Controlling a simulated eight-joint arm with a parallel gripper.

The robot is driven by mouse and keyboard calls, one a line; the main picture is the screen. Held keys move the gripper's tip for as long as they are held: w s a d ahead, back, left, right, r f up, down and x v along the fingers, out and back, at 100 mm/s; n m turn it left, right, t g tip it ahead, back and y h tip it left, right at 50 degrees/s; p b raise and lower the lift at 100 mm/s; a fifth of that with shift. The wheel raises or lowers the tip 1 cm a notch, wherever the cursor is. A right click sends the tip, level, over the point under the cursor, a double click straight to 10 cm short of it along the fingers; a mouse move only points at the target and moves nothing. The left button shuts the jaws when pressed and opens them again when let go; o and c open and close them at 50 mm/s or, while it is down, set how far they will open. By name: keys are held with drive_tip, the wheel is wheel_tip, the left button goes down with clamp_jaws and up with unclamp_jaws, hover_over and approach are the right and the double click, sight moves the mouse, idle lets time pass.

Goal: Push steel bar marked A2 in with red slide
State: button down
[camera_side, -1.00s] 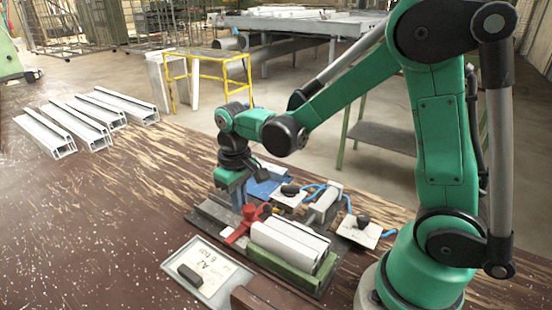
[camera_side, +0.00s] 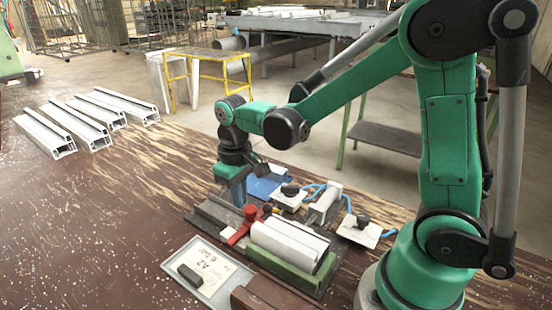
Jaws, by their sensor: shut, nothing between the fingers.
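A pale card marked "A2" and "6 bar" lies in a grey tray (camera_side: 214,284) at the front of the bench. A small dark bar (camera_side: 190,275) rests at the tray's left end; I cannot read a mark on it. The red slide (camera_side: 242,231) sits on the dark fixture plate, at the left end of a white profile (camera_side: 290,243) lying in a green holder (camera_side: 291,272). My gripper (camera_side: 238,201) points down just behind and left of the red slide. Its fingers are shut and empty. I cannot tell whether they touch the slide or the plate.
White pads with black knobs (camera_side: 360,228) and blue hoses stand behind and right of the fixture. A brown block (camera_side: 262,298) lies at the front edge. Several white profiles (camera_side: 45,132) lie at the far left. The bench's left middle is clear.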

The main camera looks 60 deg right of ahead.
drive_tip(key=shift+w+r, duration=0.25)
drive_tip(key=shift+r, duration=1.25)
drive_tip(key=shift+w+r, duration=0.2)
drive_tip(key=shift+r, duration=1.25)
drive_tip(key=s+r+t, duration=0.1)
drive_tip(key=s+t, duration=0.5)
drive_tip(key=t, duration=0.1)
drive_tip(key=shift+s, duration=0.3)
